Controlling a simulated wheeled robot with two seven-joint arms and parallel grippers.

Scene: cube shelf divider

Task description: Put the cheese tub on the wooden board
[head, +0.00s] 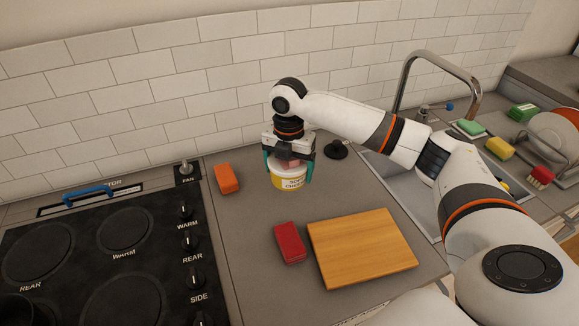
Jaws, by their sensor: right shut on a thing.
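The cheese tub (289,179) is a yellow and white round tub with a printed label. My right gripper (288,166) comes down over it from above and is shut on it, with teal fingers on both sides. The tub is behind the wooden board; whether it touches the counter is hard to tell. The wooden board (362,247) lies flat on the grey counter near its front edge, with nothing on it. My left gripper is not in view.
A red block (290,244) lies just left of the board, and an orange block (227,178) lies further back left. A black stove (100,255) fills the left. A sink (400,185) with a tall faucet (410,68) is at the right. A dark round stopper (337,150) sits behind.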

